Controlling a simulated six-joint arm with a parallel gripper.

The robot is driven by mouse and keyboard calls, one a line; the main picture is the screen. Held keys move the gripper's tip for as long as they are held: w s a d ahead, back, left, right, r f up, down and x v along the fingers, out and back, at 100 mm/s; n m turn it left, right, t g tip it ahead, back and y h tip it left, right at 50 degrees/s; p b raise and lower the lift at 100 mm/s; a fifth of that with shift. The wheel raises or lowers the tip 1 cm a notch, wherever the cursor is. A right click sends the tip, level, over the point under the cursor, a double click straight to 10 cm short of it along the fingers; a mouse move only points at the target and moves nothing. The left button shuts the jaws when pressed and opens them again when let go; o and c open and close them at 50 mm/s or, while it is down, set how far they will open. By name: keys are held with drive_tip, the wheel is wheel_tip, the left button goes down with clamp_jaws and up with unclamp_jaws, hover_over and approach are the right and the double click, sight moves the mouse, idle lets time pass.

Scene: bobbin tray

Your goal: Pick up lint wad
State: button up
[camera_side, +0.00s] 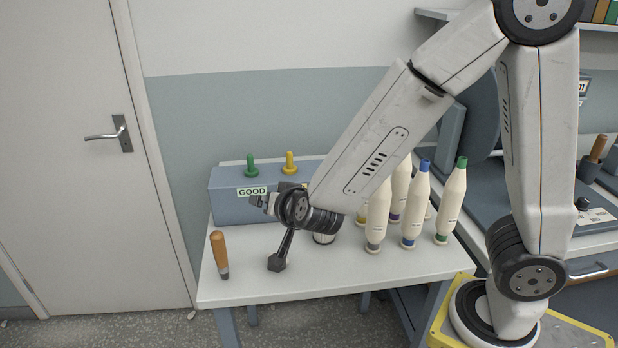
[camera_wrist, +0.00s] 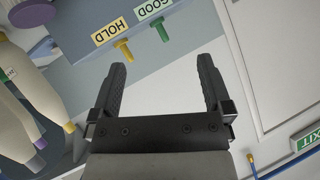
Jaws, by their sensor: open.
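I cannot make out a lint wad in either view; my arm hides part of the table and the front of the box. My gripper (camera_side: 256,201) is above the white table in the side view, beside the front of the blue-grey box (camera_side: 226,205) and pointing left. In the wrist view my gripper (camera_wrist: 160,75) has its two dark fingers wide apart with nothing between them. Beyond the fingers are the box's yellow peg (camera_wrist: 127,52) and green peg (camera_wrist: 161,31), under the HOLD and GOOD labels.
Several cream bobbins (camera_side: 417,205) with coloured ends stand right of my wrist. A small pale cylinder (camera_side: 323,238) sits under my arm, partly hidden. The front middle of the table (camera_side: 330,275) is clear.

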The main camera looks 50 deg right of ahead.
drive_tip(key=s+a+n+h, duration=0.1)
drive_tip(key=s+n, duration=0.4)
drive_tip(key=shift+m+t, duration=0.3)
drive_tip(key=shift+t, duration=0.1)
drive_tip(key=f, duration=1.4)
drive_tip(key=shift+w+a+f, duration=0.2)
drive_tip(key=shift+w, duration=0.1)
drive_tip(key=shift+x, duration=1.35)
drive_tip(key=shift+x, duration=2.55)
drive_tip(key=c, duration=1.1)
